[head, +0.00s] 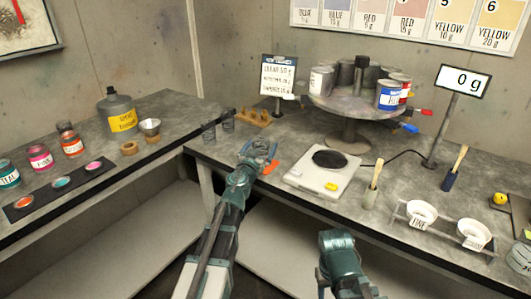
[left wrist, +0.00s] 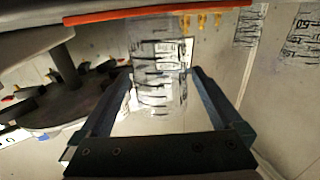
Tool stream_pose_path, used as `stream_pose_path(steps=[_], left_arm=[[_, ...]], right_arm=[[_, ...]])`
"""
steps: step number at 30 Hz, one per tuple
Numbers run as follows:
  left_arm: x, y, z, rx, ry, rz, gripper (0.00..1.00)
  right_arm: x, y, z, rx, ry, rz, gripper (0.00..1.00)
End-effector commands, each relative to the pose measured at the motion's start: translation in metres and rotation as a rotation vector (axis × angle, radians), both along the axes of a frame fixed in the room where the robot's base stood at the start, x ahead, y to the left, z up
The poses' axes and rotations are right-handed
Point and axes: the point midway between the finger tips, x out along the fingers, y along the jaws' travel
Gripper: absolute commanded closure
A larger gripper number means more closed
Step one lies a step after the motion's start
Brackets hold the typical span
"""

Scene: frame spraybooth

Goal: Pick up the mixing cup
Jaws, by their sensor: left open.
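The mixing cup (left wrist: 158,78) is clear, with dark graduation marks. In the left wrist view it appears between the two fingers of my left gripper (left wrist: 160,88), with a gap visible on each side. In the head view my left gripper (head: 259,155) is open at the front edge of the bench, and the cup (head: 262,147) is largely hidden among its fingers. An orange piece (head: 271,167) lies beside it and shows as an orange strip (left wrist: 140,15) in the wrist view. My right arm's end is low in the head view; its fingers are unclear.
Two other clear cups (head: 227,121) stand to the left. A scale (head: 321,172) sits to the right, with a paint-can turntable (head: 349,112) behind it. A sign (head: 278,77) and a wooden rack (head: 254,117) stand behind the gripper. Strainers (head: 422,213) are farther right.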

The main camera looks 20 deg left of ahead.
Motion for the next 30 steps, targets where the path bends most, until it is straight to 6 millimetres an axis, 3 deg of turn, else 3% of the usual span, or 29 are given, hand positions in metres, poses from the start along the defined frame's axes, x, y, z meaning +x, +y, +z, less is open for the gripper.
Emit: stream_pose_path(steps=[5, 6, 20, 30], left_arm=[[-0.0002, 0.0004, -0.0001, 0.0, 0.0, 0.0, 0.0], [-0.0002, 0.0003, -0.0001, 0.0, 0.0, 0.0, 0.04], [-0.0003, 0.0, -0.0001, 0.0, 0.0, 0.0, 0.85], [-0.0001, -0.0012, 0.004, 0.0, 0.0, 0.0, 0.86]], right_arm=[[0.0, 0.0001, -0.0001, 0.0, 0.0, 0.0, 0.5], [0.0, 0.0001, -0.0001, 0.0, 0.0, 0.0, 0.5], [0.0, 0.0001, -0.0001, 0.0, 0.0, 0.0, 0.5], [-0.0001, 0.0001, 0.004, 0.0, 0.0, 0.0, 0.5]])
